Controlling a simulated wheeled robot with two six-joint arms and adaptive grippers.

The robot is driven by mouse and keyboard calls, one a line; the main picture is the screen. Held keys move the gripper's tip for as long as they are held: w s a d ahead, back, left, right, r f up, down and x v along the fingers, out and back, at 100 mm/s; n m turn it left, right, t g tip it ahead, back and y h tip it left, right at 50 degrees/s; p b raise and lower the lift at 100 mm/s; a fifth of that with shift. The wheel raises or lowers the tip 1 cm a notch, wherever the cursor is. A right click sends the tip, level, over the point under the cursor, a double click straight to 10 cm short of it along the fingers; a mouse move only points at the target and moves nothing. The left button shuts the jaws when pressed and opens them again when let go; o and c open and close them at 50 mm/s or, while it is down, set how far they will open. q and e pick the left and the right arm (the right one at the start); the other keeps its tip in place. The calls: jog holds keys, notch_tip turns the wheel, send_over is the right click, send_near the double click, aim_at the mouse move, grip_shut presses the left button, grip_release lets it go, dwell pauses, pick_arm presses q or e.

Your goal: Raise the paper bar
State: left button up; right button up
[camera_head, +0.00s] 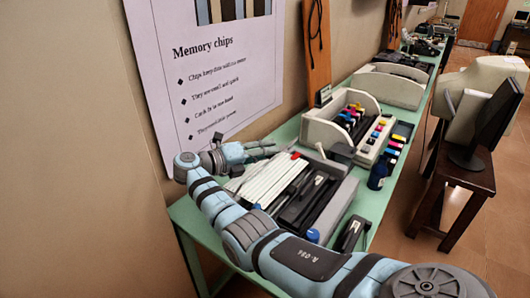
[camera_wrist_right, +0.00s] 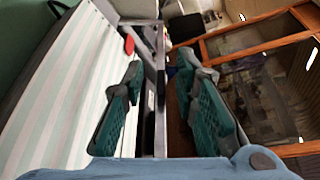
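A grey printer (camera_head: 342,203) lies on the green table in the head view, with white striped paper (camera_head: 262,180) on its left part. The paper (camera_wrist_right: 60,80) fills the left of the right wrist view. A small red piece (camera_head: 295,155) is at the printer's far edge; it also shows in the wrist view (camera_wrist_right: 129,45). My right gripper (camera_head: 265,149) is at the printer's far left edge. In the wrist view its teal fingers (camera_wrist_right: 162,112) are apart, with a thin edge running between them. I cannot tell whether this edge is the paper bar, or whether they touch it. My left gripper is out of view.
Beyond the printer, a beige machine (camera_head: 322,130) with coloured cartridges and a dark blue bottle (camera_head: 377,176) stand on the table (camera_head: 187,215). A wall poster (camera_head: 215,85) is close behind my right gripper. A dark monitor (camera_head: 490,125) stands on a brown stool at right.

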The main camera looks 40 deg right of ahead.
notch_tip(320, 180, up, 10)
dwell(0.6)
